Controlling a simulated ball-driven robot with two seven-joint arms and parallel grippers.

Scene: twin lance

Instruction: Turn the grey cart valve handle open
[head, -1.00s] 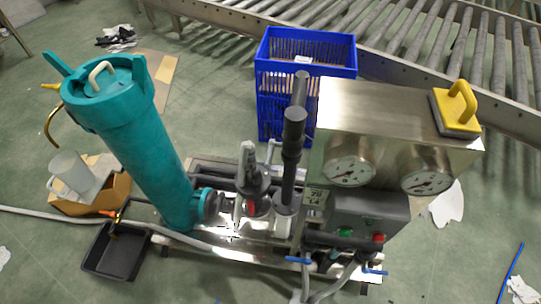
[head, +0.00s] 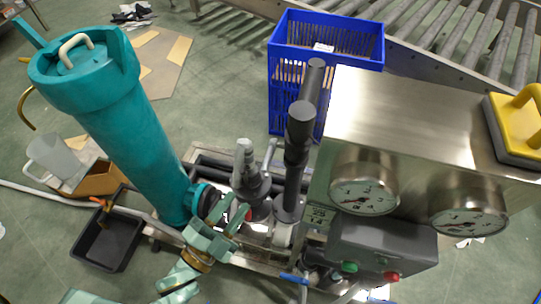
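The cart carries grey pipework with a grey valve beside the teal filter housing (head: 130,140). A grey upright handle (head: 246,158) stands on that valve, left of a taller dark pipe (head: 297,150). Which grey part is the valve handle is not fully certain. My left gripper (head: 222,218), pale green, has come in from below and sits just under and left of the valve, by the foot of the housing. Its fingers look spread, with nothing seen between them. It partly hides the valve's lower part and a red detail there. My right gripper is not in view.
A steel box with two gauges (head: 364,195) stands right of the pipes, with a yellow-handled block (head: 515,128) on top. A blue crate (head: 325,55) is behind. A black tray (head: 108,240) and a jug (head: 55,160) lie left. Blue valve levers (head: 293,278) sit low in front.

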